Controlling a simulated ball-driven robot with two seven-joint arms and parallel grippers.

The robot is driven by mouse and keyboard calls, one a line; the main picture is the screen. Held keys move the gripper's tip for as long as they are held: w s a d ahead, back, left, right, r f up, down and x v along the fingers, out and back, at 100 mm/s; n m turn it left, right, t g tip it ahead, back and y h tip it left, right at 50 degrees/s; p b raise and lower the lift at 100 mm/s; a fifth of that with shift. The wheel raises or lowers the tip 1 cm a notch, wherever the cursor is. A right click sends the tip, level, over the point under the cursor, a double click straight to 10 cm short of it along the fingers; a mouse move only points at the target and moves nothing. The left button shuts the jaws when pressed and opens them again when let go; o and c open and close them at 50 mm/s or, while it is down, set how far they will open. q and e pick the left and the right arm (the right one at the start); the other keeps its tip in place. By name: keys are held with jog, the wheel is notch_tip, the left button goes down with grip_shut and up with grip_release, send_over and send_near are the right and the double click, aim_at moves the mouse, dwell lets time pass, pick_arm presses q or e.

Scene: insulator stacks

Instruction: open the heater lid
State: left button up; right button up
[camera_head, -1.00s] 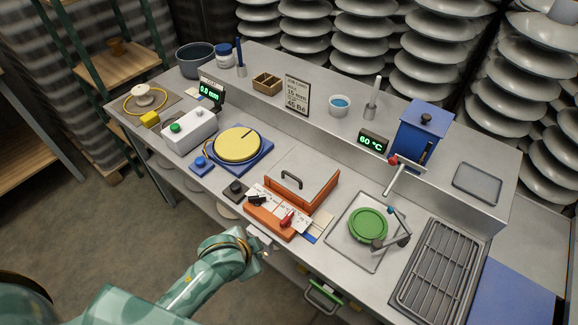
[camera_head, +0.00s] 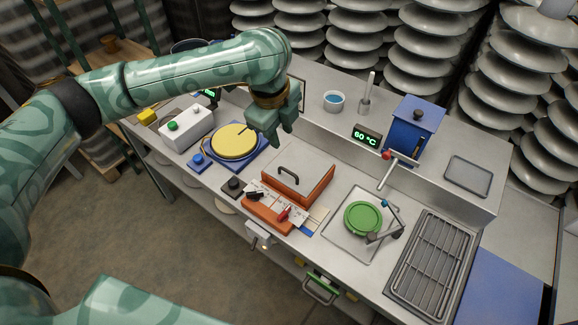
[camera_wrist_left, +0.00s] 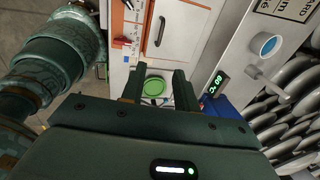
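The heater (camera_head: 306,194) is an orange box near the middle of the bench. Its flat grey lid (camera_head: 312,171) lies shut, with a black bar handle (camera_head: 289,176) on top. In the left wrist view, the lid (camera_wrist_left: 184,32) and its handle (camera_wrist_left: 160,32) show at the top, beyond the fingers. My left gripper (camera_head: 277,138) hangs above the bench, behind and above the heater, apart from the handle. In the wrist view its fingers (camera_wrist_left: 158,88) are spread with nothing between them. My right gripper does not show.
In front of the heater is an orange control panel with a red lever (camera_head: 284,214). A yellow disc (camera_head: 233,141) is to the left; a green disc (camera_head: 362,218) with a jointed arm is to the right. The blue box (camera_head: 409,131) and 60 °C display (camera_head: 366,135) stand behind.

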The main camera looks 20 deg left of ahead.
aim_at(290, 172)
pick_arm(q)
jog(key=w+f+b, duration=0.1)
jog(key=f+b, duration=0.1)
jog(key=f, duration=0.3)
jog(key=w+f+b, duration=0.1)
jog(key=f+b, duration=0.1)
jog(key=f, duration=0.3)
jog(key=w+d+f+b, duration=0.1)
jog(key=f+b, duration=0.1)
jog(key=f, duration=0.3)
jog(key=shift+f+b, duration=0.35)
jog(key=shift+f, duration=0.05)
jog(key=shift+c, duration=0.3)
grip_shut()
